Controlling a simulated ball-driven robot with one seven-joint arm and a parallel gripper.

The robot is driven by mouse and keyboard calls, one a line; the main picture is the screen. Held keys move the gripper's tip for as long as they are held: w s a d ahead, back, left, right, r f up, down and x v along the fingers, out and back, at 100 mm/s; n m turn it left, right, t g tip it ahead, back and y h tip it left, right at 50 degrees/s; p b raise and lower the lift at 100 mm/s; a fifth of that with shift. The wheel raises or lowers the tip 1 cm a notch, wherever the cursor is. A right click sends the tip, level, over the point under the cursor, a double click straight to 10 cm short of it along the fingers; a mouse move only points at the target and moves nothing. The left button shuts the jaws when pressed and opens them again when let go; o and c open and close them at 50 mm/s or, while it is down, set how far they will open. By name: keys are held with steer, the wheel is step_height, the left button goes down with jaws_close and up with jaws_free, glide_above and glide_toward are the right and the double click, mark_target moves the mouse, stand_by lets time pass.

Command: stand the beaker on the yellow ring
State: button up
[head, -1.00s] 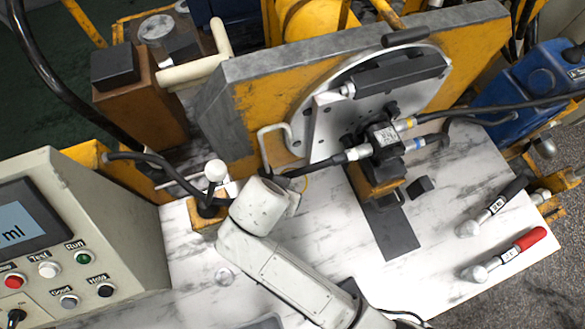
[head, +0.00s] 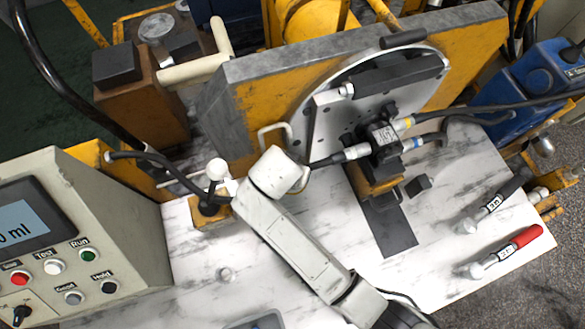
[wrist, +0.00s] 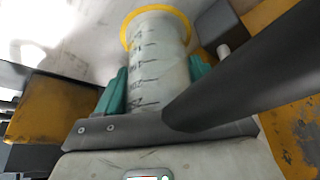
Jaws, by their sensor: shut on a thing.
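In the wrist view my gripper (wrist: 155,78) has its teal fingers on both sides of the clear beaker (wrist: 152,52), which carries dark graduation marks. The gripper is shut on the beaker. The yellow ring (wrist: 157,8) shows around the beaker's far end, on the pale marbled surface. I cannot tell whether the beaker's base touches the ring or hangs just above it. In the head view my arm hides the gripper and the beaker, and I cannot make out the ring.
A dark hose (wrist: 245,70) crosses close on the right in the wrist view. In the head view the motor block (head: 385,138) and mounting plate stand behind my arm. A control panel (head: 120,215) is at left. Two handled tools (head: 505,252) lie at right on the marbled table (head: 340,250).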

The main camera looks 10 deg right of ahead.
steer(key=o, duration=0.8)
steer(key=shift+f, duration=0.1)
steer(key=shift+c, duration=0.2)
steer(key=v, duration=1.2)
steer(key=shift+p, duration=0.3)
steer(key=shift+s, duration=0.1)
